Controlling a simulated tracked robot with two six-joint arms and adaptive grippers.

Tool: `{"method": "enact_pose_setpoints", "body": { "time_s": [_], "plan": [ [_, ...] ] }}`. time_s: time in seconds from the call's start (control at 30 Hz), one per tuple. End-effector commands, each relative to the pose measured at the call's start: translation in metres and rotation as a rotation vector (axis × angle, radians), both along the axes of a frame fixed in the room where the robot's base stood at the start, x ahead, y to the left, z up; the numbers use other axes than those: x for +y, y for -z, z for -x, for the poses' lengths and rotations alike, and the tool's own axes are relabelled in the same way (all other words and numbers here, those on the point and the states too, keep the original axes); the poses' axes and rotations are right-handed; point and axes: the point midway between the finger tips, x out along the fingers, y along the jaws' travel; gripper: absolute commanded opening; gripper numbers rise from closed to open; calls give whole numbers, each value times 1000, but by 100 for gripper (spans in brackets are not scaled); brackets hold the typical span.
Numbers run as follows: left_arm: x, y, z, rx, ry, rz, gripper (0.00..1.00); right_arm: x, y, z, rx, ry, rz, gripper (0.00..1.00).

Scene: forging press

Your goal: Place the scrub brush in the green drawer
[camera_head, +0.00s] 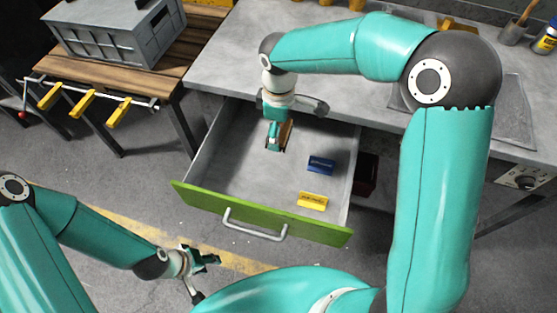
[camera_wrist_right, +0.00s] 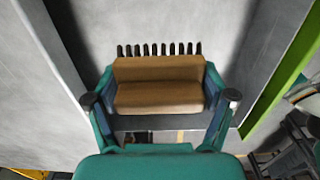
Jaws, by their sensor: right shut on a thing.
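The green drawer (camera_head: 200,200) is pulled out from under the grey worktop, with a green front and a silver handle. The scrub brush (camera_wrist_right: 160,85) has a brown wooden body and a row of black bristles. My right gripper (camera_wrist_right: 160,98) is shut on the brush, with one finger at each end of it. In the head view the right gripper (camera_head: 279,140) reaches down into the drawer's rear part, and the brush (camera_head: 287,134) is partly hidden by it. I cannot tell whether the brush touches the drawer floor. My left gripper (camera_head: 205,258) is open and empty, outside the drawer at lower left.
A blue block (camera_head: 321,166) and a yellow block (camera_head: 313,201) lie in the drawer's right part; its left part is clear. A grey crate (camera_head: 120,40) stands on a wooden bench at upper left. Yellow-handled tools (camera_head: 83,103) hang on the bench's rail.

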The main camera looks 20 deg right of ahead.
Motion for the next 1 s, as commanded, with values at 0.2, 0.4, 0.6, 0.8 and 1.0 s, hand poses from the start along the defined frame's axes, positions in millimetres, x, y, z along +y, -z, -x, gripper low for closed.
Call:
{"method": "enact_pose_setpoints", "body": {
  "time_s": [0.2, 0.4, 0.6, 0.8, 1.0],
  "plan": [
    [0, 6, 0, 0, 0, 0, 40, 0, 59, 1, 5, 1, 0, 43],
    [0, 8, 0, 0, 0, 0, 40, 0, 87, 0, 1, 2, -1, 43],
    [0, 9, 0, 0, 0, 0, 40, 0, 99, 0, 0, 1, 0, 43],
    [0, 11, 0, 0, 0, 0, 40, 0, 128, 0, 3, 0, 1, 43],
    [0, 11, 0, 0, 0, 0, 40, 1, 133, 0, -1, 1, 0, 43]
  ]
}}
